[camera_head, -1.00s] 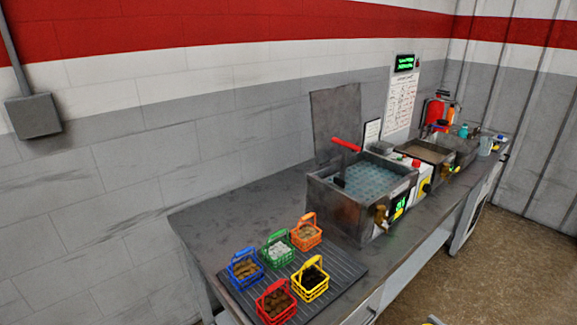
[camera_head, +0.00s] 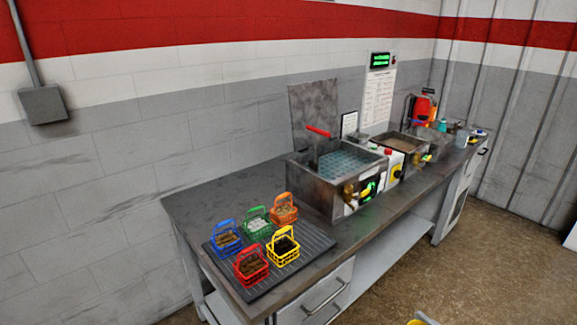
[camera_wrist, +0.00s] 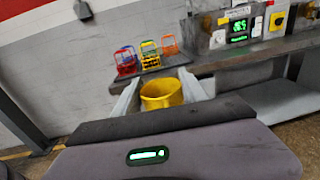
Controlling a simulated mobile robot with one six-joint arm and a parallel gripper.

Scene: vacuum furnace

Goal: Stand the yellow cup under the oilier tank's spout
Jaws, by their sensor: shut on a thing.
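My gripper (camera_wrist: 158,92) is shut on the yellow cup (camera_wrist: 162,97), which sits between its two pale fingers in the wrist view. The cup is in front of the bench, with the bench edge behind it. In the head view a bit of yellow (camera_head: 424,320) shows at the bottom edge, probably the cup. A near metal tank (camera_head: 318,190) holds bluish liquid and has a brass spout (camera_head: 349,192) on its front. A second tank (camera_head: 398,143) with brownish contents stands farther along. I cannot tell from here which tank is oilier.
A ribbed dark mat (camera_head: 312,240) carries several coloured baskets, including a red one (camera_head: 251,266) and a blue one (camera_head: 226,239). A red-handled tool stands in the near tank. The bench front by the near tank has bare room.

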